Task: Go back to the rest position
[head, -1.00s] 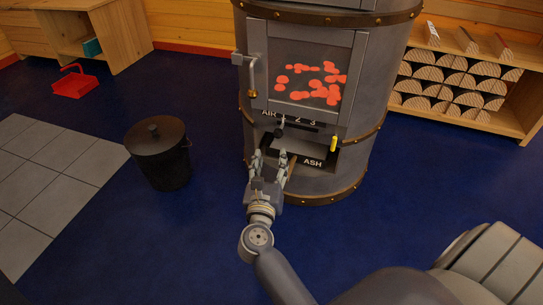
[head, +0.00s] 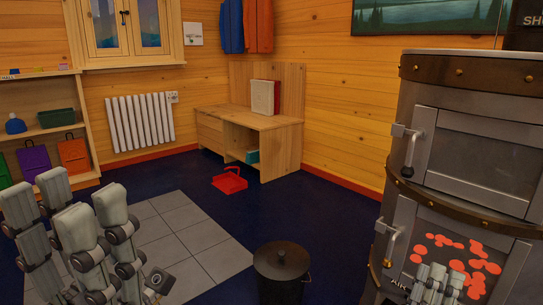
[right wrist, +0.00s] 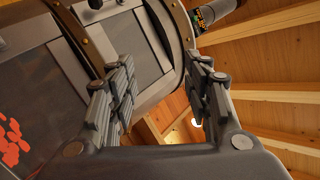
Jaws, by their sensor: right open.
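My left gripper (head: 67,205) is raised large in the lower left of the head view. Its fingers point up and stand apart, with nothing seen between them. My right gripper (head: 437,272) shows at the bottom right edge of the head view, fingers up, in front of the lower part of the grey stove (head: 470,95). In the right wrist view my right gripper (right wrist: 160,85) is open and empty, its fingers wide apart. The stove (right wrist: 145,45) fills the left and middle behind them; whether they touch it cannot be told. The ash drawer is out of the head view.
A lidded black bucket (head: 282,262) stands on the floor left of the stove. A red dustpan-like tray (head: 230,182) lies before a wooden bench (head: 272,125). A shelf (head: 38,80) stands at left, near a white radiator (head: 140,122). Blue floor and grey tiles (head: 185,235) lie between.

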